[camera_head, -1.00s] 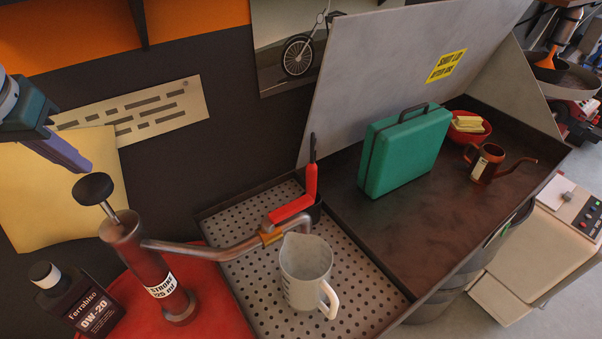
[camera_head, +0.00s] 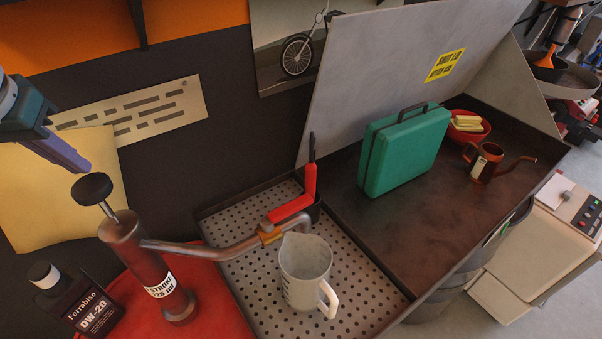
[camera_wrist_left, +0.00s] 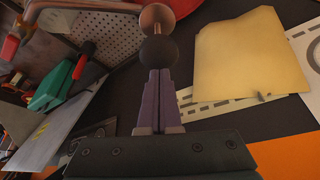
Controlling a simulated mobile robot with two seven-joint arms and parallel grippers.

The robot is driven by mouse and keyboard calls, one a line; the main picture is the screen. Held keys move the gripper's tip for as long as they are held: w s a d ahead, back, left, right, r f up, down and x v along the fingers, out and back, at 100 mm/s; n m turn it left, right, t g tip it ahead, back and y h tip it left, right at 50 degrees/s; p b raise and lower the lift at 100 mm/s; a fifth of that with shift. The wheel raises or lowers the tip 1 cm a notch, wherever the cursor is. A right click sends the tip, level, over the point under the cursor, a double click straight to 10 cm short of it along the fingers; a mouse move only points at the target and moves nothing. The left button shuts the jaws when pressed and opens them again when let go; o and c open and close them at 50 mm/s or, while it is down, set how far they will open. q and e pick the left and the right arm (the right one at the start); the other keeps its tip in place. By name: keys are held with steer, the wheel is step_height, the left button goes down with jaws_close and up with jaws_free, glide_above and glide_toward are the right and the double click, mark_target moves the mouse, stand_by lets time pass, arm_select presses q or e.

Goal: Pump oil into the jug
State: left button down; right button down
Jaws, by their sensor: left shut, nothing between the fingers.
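The red-brown oil pump (camera_head: 145,262) stands upright on a red surface at the left, its label reading "STROKE" with a partly legible volume. Its black knob (camera_head: 92,188) is raised on a short rod. The pump's spout reaches right to the clear jug (camera_head: 304,262), which stands upright on the perforated tray (camera_head: 258,288); the spout end is by the jug's rim. My left gripper (camera_head: 85,166) is shut and empty, just above and left of the knob. In the left wrist view the knob (camera_wrist_left: 159,51) shows just beyond the fingertips; contact is unclear. My right gripper is not in view.
A black oil bottle (camera_head: 82,302) stands left of the pump. A red-handled tool (camera_head: 300,200) is at the tray's back edge. A green case (camera_head: 405,152), a red bowl (camera_head: 468,128) and an oil can (camera_head: 488,163) stand on the right bench under a raised lid (camera_head: 400,70).

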mark_target(82, 190)
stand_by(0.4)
arm_select(q)
steer(key=shift+f+b, duration=2.2)
steer(key=shift+f, duration=1.35)
steer(key=shift+r, duration=0.1)
step_height(82, 190, up, 7)
steer(key=p, duration=0.7)
